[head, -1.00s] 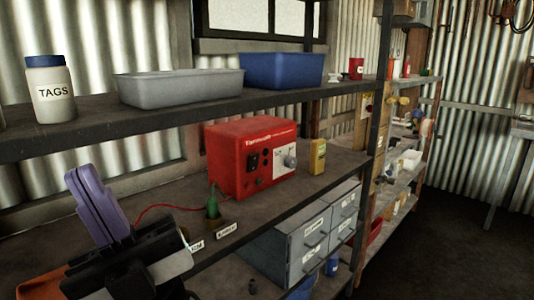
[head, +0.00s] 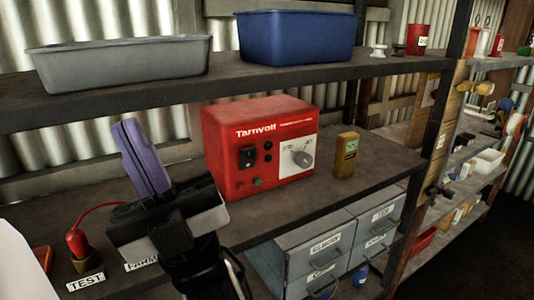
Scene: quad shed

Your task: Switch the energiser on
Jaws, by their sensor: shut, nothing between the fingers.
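The energiser is a red box (head: 222,145) marked Tarnvolt, standing on the middle shelf in the head view. Its front carries a black rocker switch (head: 247,157), small dark round fittings beside it, a green button (head: 257,183) and a grey knob (head: 300,156) on a white plate. I cannot tell which way the rocker is set. My gripper (head: 130,126), with purple fingers, is shut and empty. It points up, to the left of the energiser and apart from it in the picture. My wrist hides part of the shelf in front of the box's left side.
A red plug (head: 77,242) with a red lead stands behind a TEST label (head: 86,282); another label is partly hidden by my wrist. A yellow handheld device (head: 346,156) stands right of the energiser. Grey (head: 120,65) and blue (head: 298,38) tubs sit above; grey drawers (head: 320,250) below.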

